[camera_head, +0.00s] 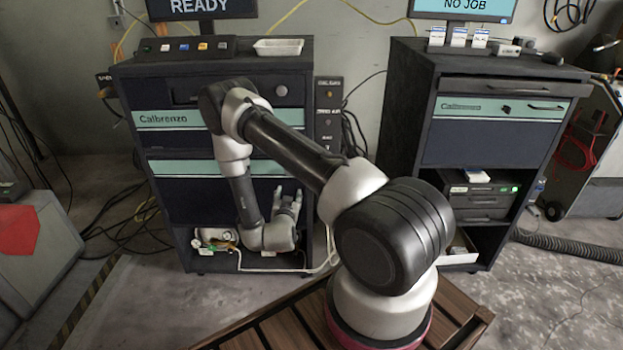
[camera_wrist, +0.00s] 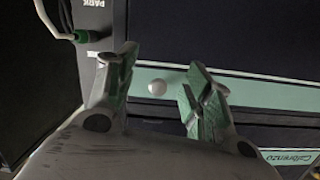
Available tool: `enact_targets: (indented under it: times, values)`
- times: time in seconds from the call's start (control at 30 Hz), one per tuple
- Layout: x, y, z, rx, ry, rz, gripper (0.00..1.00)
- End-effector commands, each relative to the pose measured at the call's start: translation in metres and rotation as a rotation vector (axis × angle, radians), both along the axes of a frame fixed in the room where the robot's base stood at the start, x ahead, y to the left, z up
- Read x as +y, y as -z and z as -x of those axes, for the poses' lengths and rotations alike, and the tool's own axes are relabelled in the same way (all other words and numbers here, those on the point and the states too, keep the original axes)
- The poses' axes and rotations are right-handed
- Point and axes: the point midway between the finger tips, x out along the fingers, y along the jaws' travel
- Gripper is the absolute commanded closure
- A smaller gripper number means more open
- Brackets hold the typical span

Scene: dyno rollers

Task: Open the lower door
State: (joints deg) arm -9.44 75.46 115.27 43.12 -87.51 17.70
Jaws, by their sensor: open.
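The lower door is a dark blue panel (camera_head: 185,200) with a teal strip along its top, on the left cabinet. It looks closed. In the wrist view the door (camera_wrist: 230,35) and its teal strip appear flipped, with a round pale knob (camera_wrist: 157,87) at one end of the strip. My gripper (camera_head: 288,192) is in front of the right part of this door, fingers pointing up. In the wrist view my gripper (camera_wrist: 160,75) is open, and the knob appears in the gap between the fingers. I see no contact; the depth gap is unclear. In the head view my arm and gripper hide this knob.
A narrow control box (camera_head: 328,115) is fixed right of the cabinet. An open shelf below the door holds small fittings (camera_head: 215,238). A second cabinet (camera_head: 490,130) stands to the right.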

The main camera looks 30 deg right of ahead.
Motion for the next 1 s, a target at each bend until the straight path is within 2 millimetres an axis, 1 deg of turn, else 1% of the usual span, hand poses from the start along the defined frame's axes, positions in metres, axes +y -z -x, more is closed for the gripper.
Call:
enact_targets:
  times: [0.03,0.1,0.2,0.27,0.5,0.63,0.8,1.0]
  values:
    - [-0.001,-0.015,-0.001,-0.059,0.003,0.027,0.49]
    - [-0.001,-0.032,-0.002,-0.124,0.003,0.057,0.49]
    - [-0.003,-0.043,-0.006,-0.171,-0.002,0.070,0.49]
    - [-0.006,-0.044,-0.010,-0.179,-0.001,0.066,0.49]
    - [-0.028,-0.044,-0.043,-0.178,-0.001,0.063,0.49]
    - [-0.038,-0.044,-0.058,-0.177,-0.002,0.063,0.49]
    - [-0.044,-0.043,-0.067,-0.174,-0.003,0.065,0.49]
    - [-0.044,-0.043,-0.068,-0.173,-0.004,0.064,0.49]
